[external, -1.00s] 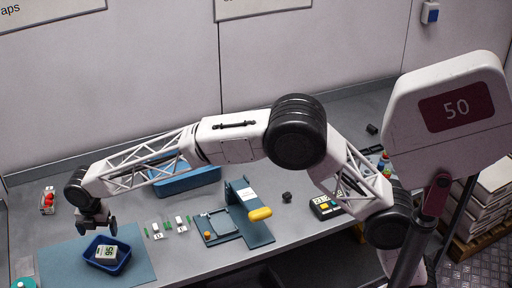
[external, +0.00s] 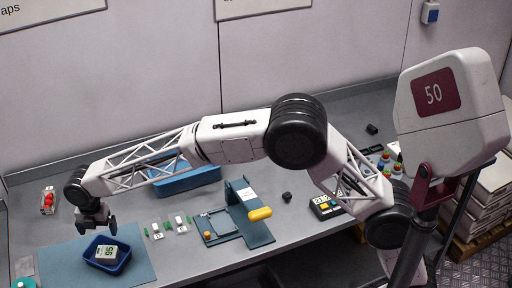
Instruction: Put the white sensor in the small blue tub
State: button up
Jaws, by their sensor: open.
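The small blue tub (external: 123,267) stands on a blue-grey mat at the left end of the bench. A white block with dark and green markings (external: 106,252), which looks like the white sensor, lies inside the tub. My gripper (external: 98,228) is open and empty just above and behind the tub, apart from the white block. Its fingers point down.
The blue-grey mat (external: 60,262) lies under the tub. To the right are small white and green parts (external: 180,220), a blue fixture with a yellow handle (external: 260,214) and a long blue bin (external: 188,181) partly behind my arm.

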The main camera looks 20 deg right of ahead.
jog(key=w+d+r+m, duration=0.2)
jog(key=w+d+r, duration=0.1)
jog(key=d, duration=0.5)
jog(key=w+d+r+m, duration=0.2)
jog(key=d+r+m, duration=0.15)
jog(key=d, duration=0.45)
jog(key=w+d+r+m, duration=0.2)
jog(key=w+d+r, duration=0.1)
jog(key=d, duration=0.5)
jog(key=s+d+r+m+t, duration=0.1)
jog(key=d+r+m, duration=0.25)
jog(key=d, duration=0.85)
jog(key=s+d+r+m, duration=0.1)
jog(key=d+r+m, duration=0.25)
jog(key=d, duration=0.85)
jog(key=s+d+m+t, duration=0.1)
jog(key=s+d+m, duration=0.4)
jog(key=d, duration=0.6)
jog(key=s+d+m, duration=0.4)
jog(key=s+d, duration=0.3)
jog(key=d, duration=0.4)
jog(key=s+d+f+m, duration=0.3)
jog(key=s+d, duration=0.3)
jog(key=s, duration=0.2)
jog(key=s+d+f+m, duration=0.3)
jog(key=s+d+m, duration=0.2)
jog(key=s, duration=0.3)
jog(key=shift+d+f+t, duration=0.3)
jog(key=shift+d+f, duration=0.1)
jog(key=shift+d, duration=0.3)
